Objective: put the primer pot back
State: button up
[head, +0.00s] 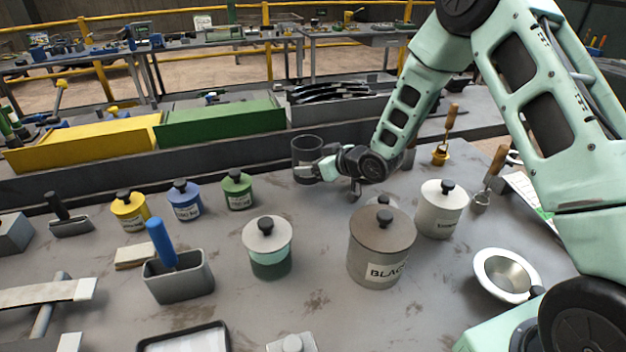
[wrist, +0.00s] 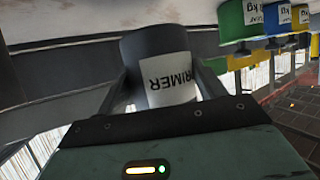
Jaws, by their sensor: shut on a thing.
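The primer pot (head: 306,150) is a dark grey cylinder near the back edge of the bench in the head view. In the wrist view the pot (wrist: 145,45) carries a white label reading PRIMER, seen upside down. My gripper (head: 318,171) is shut on the pot, with one finger on each side of it; the fingers also show in the wrist view (wrist: 162,88). I cannot tell whether the pot's base touches the bench. A green pot (head: 238,191), a blue pot (head: 185,203) and a yellow pot (head: 130,214) stand in a row left of it.
A large grey-brown pot (head: 380,245), a white pot (head: 441,212) and a white-and-green pot (head: 269,263) stand in front. A grey holder (head: 180,283) with a blue handle is at left. Yellow (head: 85,148) and green (head: 220,125) bins line the back. Bench between green pot and gripper is clear.

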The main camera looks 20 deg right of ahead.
aim_at(314, 178)
jog(key=shift+f+p, duration=0.35)
jog(key=shift+f, duration=1.9)
jog(key=shift+f, duration=0.15)
jog(key=o, duration=1.4)
jog(key=shift+c, duration=0.2)
jog(key=shift+r, duration=0.2)
jog(key=b+v, duration=0.2)
jog(key=v, duration=1)
jog(key=shift+w, duration=0.1)
